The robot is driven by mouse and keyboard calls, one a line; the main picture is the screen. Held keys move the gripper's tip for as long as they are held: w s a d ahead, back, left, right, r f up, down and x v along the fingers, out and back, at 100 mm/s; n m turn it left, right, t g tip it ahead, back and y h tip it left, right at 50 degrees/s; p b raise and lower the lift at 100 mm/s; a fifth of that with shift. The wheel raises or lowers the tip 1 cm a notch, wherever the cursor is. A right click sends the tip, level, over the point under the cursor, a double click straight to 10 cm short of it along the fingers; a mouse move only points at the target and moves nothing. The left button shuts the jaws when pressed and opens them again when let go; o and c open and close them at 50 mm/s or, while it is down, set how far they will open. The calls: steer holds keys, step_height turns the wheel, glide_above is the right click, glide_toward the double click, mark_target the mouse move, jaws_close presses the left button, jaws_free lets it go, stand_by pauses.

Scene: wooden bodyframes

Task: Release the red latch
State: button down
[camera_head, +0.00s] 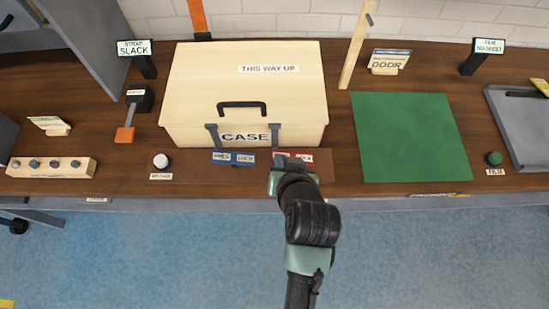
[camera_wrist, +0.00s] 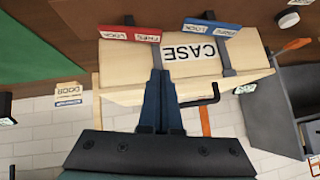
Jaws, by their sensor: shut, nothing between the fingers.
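The red latch plate (camera_head: 322,157) lies at the front right of the pale wooden case (camera_head: 190,90), with a grey strap rising beside it. The plate is partly hidden by my arm in the head view. In the wrist view the red plate (camera_wrist: 104,29) appears upside down, with white labels, apparently LOCK and FREE. My gripper (camera_head: 283,162) is at the plate's left end in the head view. In the wrist view my gripper (camera_wrist: 159,72) is shut and empty, its tips overlapping the grey strap. I cannot tell whether they touch it.
A blue latch plate (camera_head: 233,158) with its own strap (camera_head: 213,135) sits left of the red one. The case's black handle (camera_head: 242,105) is above. A white button (camera_head: 161,161) stands left.

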mark_target(272, 156)
steer(key=w+f, duration=0.1)
steer(key=f, duration=0.1)
steer(key=w+f, duration=0.1)
steer(key=w+a+f, duration=0.1)
steer(key=f, duration=0.1)
steer(key=shift+a+f, duration=0.1)
steer(key=shift+f, duration=0.2)
steer(key=shift+a+f, duration=0.15)
steer(key=shift+f, duration=0.55)
steer(key=shift+p, duration=0.3)
